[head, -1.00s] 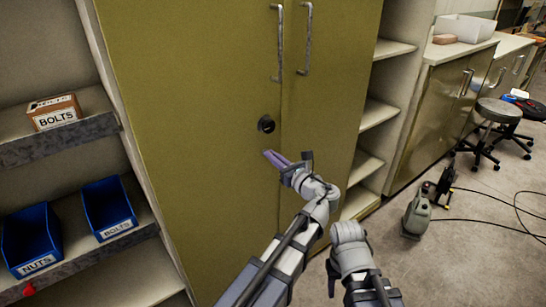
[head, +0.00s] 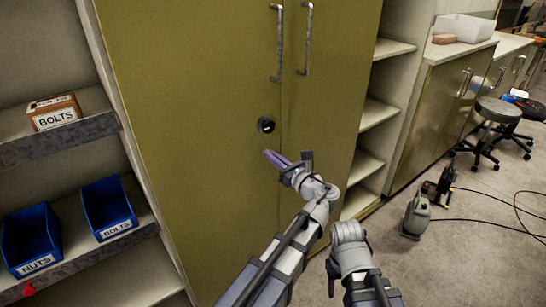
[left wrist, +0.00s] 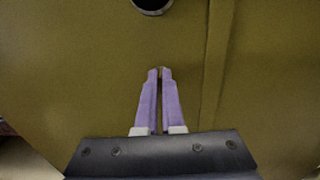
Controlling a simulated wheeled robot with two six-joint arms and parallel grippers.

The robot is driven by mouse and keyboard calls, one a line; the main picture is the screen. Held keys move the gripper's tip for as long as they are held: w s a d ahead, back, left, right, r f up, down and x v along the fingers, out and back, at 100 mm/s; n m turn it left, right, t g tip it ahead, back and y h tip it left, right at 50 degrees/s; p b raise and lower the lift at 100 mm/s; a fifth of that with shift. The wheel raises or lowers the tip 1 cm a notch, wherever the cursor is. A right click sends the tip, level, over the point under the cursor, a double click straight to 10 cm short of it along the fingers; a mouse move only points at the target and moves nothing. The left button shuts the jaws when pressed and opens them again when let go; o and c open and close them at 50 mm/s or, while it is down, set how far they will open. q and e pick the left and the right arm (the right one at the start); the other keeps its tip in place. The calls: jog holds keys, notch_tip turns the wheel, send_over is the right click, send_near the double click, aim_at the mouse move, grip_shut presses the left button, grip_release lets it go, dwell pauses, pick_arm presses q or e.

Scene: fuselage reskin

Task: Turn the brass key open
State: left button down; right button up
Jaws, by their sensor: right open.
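The round black lock (head: 266,124) sits on the left door of the olive cabinet (head: 200,90), close to the door seam. It is cut off at the top edge of the left wrist view (left wrist: 152,4). I cannot make out a brass key. My left gripper (head: 272,157) points at the door just below the lock. In the left wrist view its two purple fingers (left wrist: 160,72) lie close together with a narrow gap. A small brownish spot shows between the tips; I cannot tell if it is a key or the door behind. My right gripper (head: 333,272) hangs low, its fingers mostly hidden.
Two vertical bar handles (head: 279,45) are above the lock. Open shelves at left hold a bolts box (head: 54,113) and blue bins (head: 108,207). Narrow shelves (head: 375,115) flank the cabinet at right. A grey-green machine (head: 416,215) with cables and a stool (head: 497,112) stand on the floor.

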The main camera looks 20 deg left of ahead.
pick_arm(q)
jog(key=shift+n, duration=0.3)
jog(key=n, duration=0.3)
jog(key=shift+s+a+n, duration=0.1)
jog(key=shift+s+n, duration=0.05)
jog(key=shift+n, duration=0.15)
jog(key=n, duration=0.4)
jog(key=shift+s+f+n, duration=0.1)
jog(key=shift+f+n, duration=0.05)
jog(key=shift+n, duration=0.15)
jog(key=shift+a+f+n+b, duration=0.1)
jog(key=shift+n+b, duration=0.1)
jog(key=shift+n, duration=2.05)
jog(key=shift+a+f+n+b, duration=0.1)
jog(key=shift+n+b, duration=0.05)
jog(key=shift+n, duration=2.1)
jog(key=c, duration=1)
grip_release()
jog(key=shift+c, duration=0.2)
jog(key=shift+s+d, duration=0.1)
jog(key=shift+s, duration=0.05)
